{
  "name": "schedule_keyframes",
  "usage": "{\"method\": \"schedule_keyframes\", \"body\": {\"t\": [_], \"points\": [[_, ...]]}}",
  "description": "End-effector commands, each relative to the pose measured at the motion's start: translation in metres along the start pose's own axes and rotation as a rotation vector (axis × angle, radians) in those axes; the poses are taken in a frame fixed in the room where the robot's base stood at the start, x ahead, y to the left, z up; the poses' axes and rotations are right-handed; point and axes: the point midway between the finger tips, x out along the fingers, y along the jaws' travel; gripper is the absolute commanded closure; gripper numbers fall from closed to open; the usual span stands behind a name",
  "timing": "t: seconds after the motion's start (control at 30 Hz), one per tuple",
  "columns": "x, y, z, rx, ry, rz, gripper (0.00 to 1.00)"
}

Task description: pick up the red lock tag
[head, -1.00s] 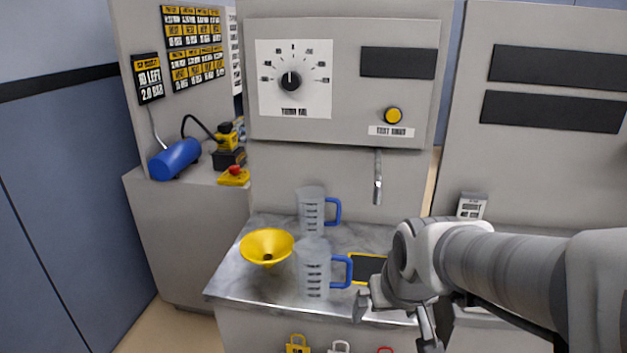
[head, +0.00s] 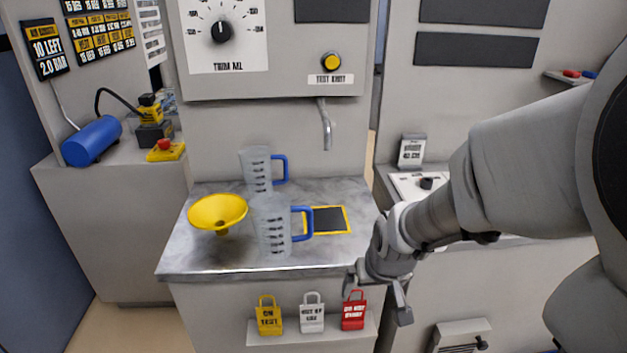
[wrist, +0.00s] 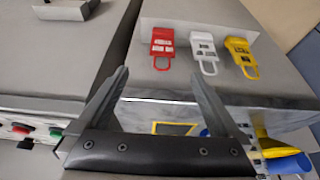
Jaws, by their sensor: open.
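My gripper (head: 378,297) is just right of the red tag in the head view. In the wrist view its two fingers (wrist: 159,78) are spread apart with nothing between them. The gripper is apart from the tag, as far as the wrist view shows.
Two measuring jugs, one in front (head: 272,228), and a yellow funnel (head: 218,211) stand on the worktop (head: 180,262).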

Motion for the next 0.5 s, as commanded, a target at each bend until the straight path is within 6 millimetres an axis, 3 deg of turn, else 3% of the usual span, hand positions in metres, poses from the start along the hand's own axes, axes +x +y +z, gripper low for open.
{"method": "schedule_keyframes", "body": {"t": [0.5], "points": [[0.100,-0.001,0.002,-0.001,-0.004,-0.001,0.00]]}}
